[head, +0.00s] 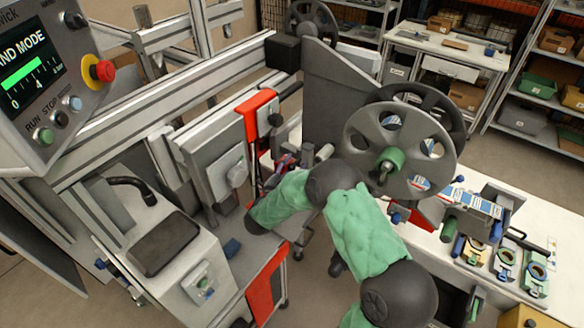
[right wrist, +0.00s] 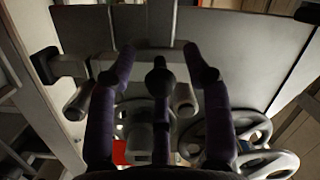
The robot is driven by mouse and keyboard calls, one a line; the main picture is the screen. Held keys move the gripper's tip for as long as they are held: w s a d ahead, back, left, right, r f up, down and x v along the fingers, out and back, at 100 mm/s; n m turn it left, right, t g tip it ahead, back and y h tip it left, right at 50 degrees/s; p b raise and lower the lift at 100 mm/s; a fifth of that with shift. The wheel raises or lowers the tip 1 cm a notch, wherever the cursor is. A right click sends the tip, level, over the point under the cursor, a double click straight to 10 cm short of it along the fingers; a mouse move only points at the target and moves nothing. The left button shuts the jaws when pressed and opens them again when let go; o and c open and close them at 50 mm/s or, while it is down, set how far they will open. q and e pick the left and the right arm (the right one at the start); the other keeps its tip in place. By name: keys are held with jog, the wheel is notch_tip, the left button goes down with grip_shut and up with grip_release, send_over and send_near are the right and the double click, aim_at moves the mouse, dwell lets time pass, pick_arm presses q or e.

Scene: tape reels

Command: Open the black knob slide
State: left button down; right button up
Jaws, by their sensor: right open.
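My right arm, in a green sleeve, reaches in from the bottom right. My left gripper is not in view.
A large grey reel (head: 362,132) stands right of my right arm. A grey roller (head: 325,152) is close to the gripper. The control panel (head: 45,80) is at the upper left. A white bench (head: 545,215) with small parts lies at the right.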

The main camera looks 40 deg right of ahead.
grip_shut()
jog(key=w+b, duration=0.1)
jog(key=w, duration=0.1)
jog(key=w+a+b, duration=0.1)
jog(key=w, duration=0.1)
jog(key=w+a+b, duration=0.1)
jog(key=w, duration=0.2)
jog(key=shift+b, duration=0.3)
grip_release()
